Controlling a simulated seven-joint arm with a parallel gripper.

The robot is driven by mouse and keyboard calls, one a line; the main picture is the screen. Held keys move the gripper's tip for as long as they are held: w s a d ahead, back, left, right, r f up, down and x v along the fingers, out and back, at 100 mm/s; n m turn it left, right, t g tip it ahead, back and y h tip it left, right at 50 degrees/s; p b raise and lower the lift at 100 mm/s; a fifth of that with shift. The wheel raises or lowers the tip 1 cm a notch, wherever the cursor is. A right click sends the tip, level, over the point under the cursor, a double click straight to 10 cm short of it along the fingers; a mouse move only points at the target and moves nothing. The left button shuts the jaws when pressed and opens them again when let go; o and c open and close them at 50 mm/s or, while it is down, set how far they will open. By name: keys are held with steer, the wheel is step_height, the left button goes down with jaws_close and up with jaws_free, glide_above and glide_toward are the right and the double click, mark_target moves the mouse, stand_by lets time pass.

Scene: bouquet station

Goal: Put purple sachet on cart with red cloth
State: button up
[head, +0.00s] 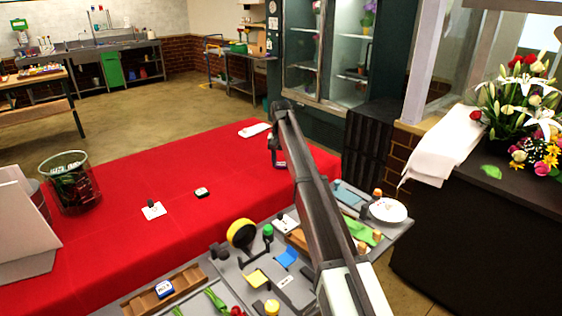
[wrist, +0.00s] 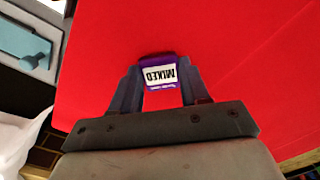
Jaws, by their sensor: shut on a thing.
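The purple sachet (wrist: 158,73) has a white label that reads "MIXED", upside down in the wrist view. My gripper (wrist: 160,84) is shut on it, one finger on each side. The red cloth (wrist: 235,60) spreads beneath the sachet and gripper in the wrist view. In the head view the red cloth (head: 150,180) covers a long surface at the left and middle. My gripper (head: 277,155) is over its right end there, mostly behind my own arm. The gap between sachet and cloth cannot be judged.
A white card (head: 153,211), a small dark box (head: 201,193) and a white item (head: 253,130) lie on the cloth. A glass container (head: 72,188) stands at left. A grey workstation (head: 330,240) with several tools is in front. Much of the cloth's middle is clear.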

mark_target(281, 164)
steer(key=o, duration=1)
steer(key=shift+f, duration=0.1)
step_height(281, 164, up, 12)
steer(key=shift+r, duration=0.15)
stand_by(0.3)
